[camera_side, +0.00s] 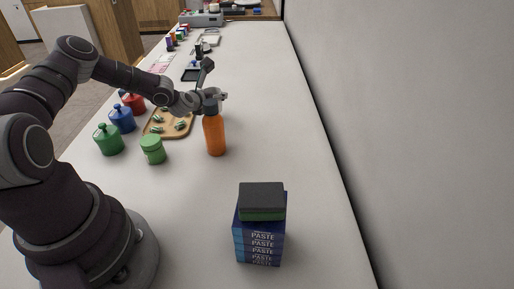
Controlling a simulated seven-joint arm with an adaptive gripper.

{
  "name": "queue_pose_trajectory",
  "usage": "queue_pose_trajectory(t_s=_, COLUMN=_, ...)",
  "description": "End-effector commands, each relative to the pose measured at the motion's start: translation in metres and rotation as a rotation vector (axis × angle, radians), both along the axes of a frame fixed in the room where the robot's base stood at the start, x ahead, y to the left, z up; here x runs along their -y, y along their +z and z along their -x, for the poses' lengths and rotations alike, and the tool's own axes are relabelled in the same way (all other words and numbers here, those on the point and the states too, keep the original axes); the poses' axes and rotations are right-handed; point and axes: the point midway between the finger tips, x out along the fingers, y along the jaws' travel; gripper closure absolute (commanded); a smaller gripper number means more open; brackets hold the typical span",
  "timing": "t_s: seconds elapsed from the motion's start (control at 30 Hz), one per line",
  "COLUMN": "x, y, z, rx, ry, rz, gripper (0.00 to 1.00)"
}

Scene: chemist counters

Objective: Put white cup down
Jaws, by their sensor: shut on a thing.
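My gripper (217,97) is above the counter, beside the top of an orange bottle (215,135) in the picture. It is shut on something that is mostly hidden. A small pale patch shows between the jaws and the bottle's top, and it may be part of the white cup or the bottle's cap. No other white cup can be made out. The orange bottle stands upright on the white counter (300,150). I cannot tell whether the gripper touches the bottle or is behind it.
A wooden tray (180,133) with small green-and-white items lies left of the bottle. Green (108,140), blue (122,118) and red (133,102) lidded jars and a green jar (153,150) stand near it. Paste boxes (258,240) are stacked in front. The right side is clear along the wall.

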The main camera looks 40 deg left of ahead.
Motion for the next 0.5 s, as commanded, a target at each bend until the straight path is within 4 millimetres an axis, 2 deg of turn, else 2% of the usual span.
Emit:
queue_pose_trajectory(t_s=0.03, x=0.001, y=-0.010, z=0.000, rx=-0.003, ry=0.000, rz=0.002, gripper=0.69)
queue_pose_trajectory(t_s=0.13, x=0.000, y=-0.021, z=0.000, rx=0.000, ry=0.000, rz=0.000, gripper=0.69)
queue_pose_trajectory(t_s=0.43, x=0.000, y=-0.023, z=0.000, rx=0.001, ry=0.000, rz=0.001, gripper=0.69)
queue_pose_trajectory(t_s=0.47, x=0.000, y=-0.023, z=0.000, rx=0.001, ry=-0.001, rz=0.001, gripper=0.43)
queue_pose_trajectory(t_s=0.5, x=0.000, y=-0.023, z=0.000, rx=0.001, ry=-0.001, rz=0.001, gripper=0.38)
